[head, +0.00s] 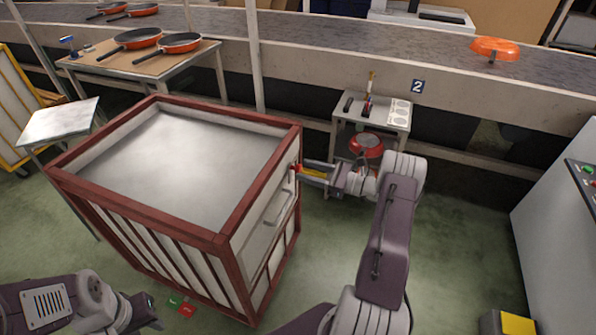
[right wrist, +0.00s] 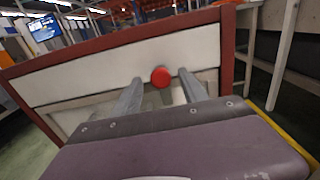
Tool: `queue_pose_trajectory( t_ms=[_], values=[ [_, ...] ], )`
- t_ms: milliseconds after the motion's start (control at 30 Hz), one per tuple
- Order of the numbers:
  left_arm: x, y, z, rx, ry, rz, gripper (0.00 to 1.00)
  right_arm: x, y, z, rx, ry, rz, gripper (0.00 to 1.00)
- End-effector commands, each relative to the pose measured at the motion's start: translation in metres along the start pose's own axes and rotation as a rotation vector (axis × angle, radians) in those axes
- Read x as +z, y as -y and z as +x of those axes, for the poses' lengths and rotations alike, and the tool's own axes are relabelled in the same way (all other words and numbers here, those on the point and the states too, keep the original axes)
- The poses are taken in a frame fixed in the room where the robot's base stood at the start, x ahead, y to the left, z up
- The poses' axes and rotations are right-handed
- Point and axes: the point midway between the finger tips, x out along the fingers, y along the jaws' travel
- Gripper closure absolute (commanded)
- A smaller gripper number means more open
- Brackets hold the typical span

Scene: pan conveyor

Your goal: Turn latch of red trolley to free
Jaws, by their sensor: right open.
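The red trolley (head: 223,238) is a white box with a red frame, standing left of centre in the head view. Its latch shows as a round red knob (right wrist: 161,76) on the white end panel in the right wrist view, and as a small red spot (head: 293,174) in the head view. My right gripper (head: 303,171) is open at the trolley's right end, its fingers on either side of the knob. Whether they touch it I cannot tell. My left gripper (head: 153,311) is low at the left, away from the latch; its jaw opening is unclear.
A grey handle (head: 279,208) sits below the latch. A small stand (head: 398,125) with a pan below is behind my right gripper. The conveyor (head: 330,34) runs along the back. A grey cabinet (head: 550,195) stands right.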

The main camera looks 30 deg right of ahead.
Motion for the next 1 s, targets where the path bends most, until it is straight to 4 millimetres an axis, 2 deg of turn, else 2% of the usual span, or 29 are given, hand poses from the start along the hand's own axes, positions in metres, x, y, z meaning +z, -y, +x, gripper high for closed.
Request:
queue_pose_trajectory(
  t_ms=[100, 200, 500, 600, 700, 1000],
  values=[
    [0.001, 0.000, 0.006, 0.000, 0.000, 0.000, 0.64, -0.002, -0.001, 0.021, 0.003, 0.000, -0.001, 0.49],
    [0.001, 0.000, 0.007, 0.000, 0.000, 0.000, 0.64, -0.001, 0.000, 0.030, 0.002, -0.001, -0.002, 0.49],
    [0.001, 0.000, 0.007, 0.000, 0.000, 0.000, 0.64, 0.000, 0.000, 0.034, 0.000, -0.001, -0.001, 0.49],
    [0.001, 0.000, 0.007, 0.000, 0.000, 0.000, 0.64, 0.000, 0.000, 0.034, 0.000, -0.001, -0.001, 0.77],
    [0.001, 0.000, 0.007, 0.000, 0.000, 0.000, 0.64, 0.000, 0.000, 0.034, 0.000, -0.001, -0.001, 1.00],
    [0.001, 0.000, 0.007, 0.000, 0.000, 0.000, 0.64, 0.000, 0.000, 0.034, 0.000, -0.001, -0.001, 1.00]
  ],
)
